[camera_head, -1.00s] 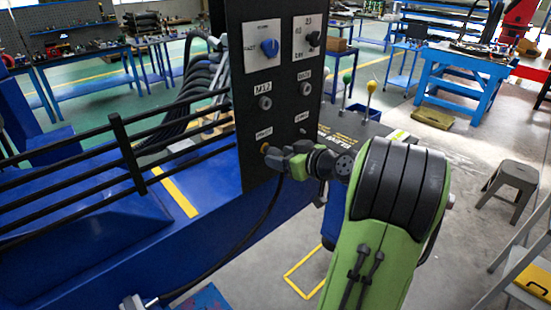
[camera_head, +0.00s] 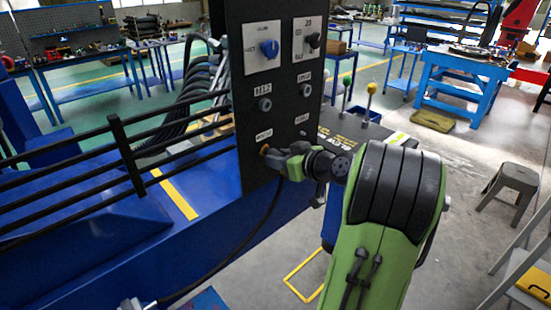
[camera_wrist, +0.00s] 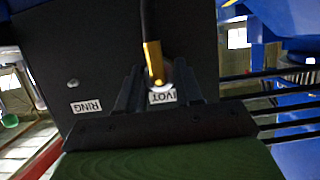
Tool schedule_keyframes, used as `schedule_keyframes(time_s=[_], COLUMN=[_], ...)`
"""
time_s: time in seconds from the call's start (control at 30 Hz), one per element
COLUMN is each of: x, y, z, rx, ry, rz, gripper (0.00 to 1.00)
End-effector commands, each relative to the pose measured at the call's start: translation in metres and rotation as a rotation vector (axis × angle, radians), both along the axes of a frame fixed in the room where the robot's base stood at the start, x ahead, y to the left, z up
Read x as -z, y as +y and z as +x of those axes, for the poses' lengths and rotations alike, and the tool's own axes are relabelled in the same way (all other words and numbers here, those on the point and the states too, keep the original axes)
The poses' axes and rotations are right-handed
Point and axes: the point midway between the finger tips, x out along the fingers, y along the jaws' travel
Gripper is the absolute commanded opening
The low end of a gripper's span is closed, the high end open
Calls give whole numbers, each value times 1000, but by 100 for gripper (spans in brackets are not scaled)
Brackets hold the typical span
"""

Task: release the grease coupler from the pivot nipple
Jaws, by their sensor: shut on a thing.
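The grease coupler (camera_wrist: 153,64) is a brass cylinder on a black hose, seen in the wrist view between the two dark fingers of my gripper (camera_wrist: 156,92). My gripper is shut on it, close to the black panel. In the head view my gripper (camera_head: 276,159) is at the panel's lower part, below the pivot label (camera_head: 264,134). A small brass end (camera_head: 264,149) shows there against the panel. The pivot nipple is hidden behind the coupler and fingers, so I cannot tell how far they are engaged. The pivot label (camera_wrist: 162,98) appears inverted in the wrist view.
The black hose (camera_head: 262,222) hangs from the coupler towards the lower left. The panel (camera_head: 245,100) carries knobs and fittings above. A ring label (camera_wrist: 87,106) and a fitting (camera_wrist: 73,83) sit beside the pivot. Black rails (camera_head: 122,150) run left; levers (camera_head: 370,92) stand right.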

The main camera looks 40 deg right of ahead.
Motion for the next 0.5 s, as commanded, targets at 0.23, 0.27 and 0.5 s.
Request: schedule_keyframes(time_s=[0.23,0.27,0.5], x=[1,1,1], y=[0,0,-1], z=[-1,-2,-15], rx=[0,0,2], ry=[1,1,0], rz=[0,0,-2], gripper=[1,1,1])
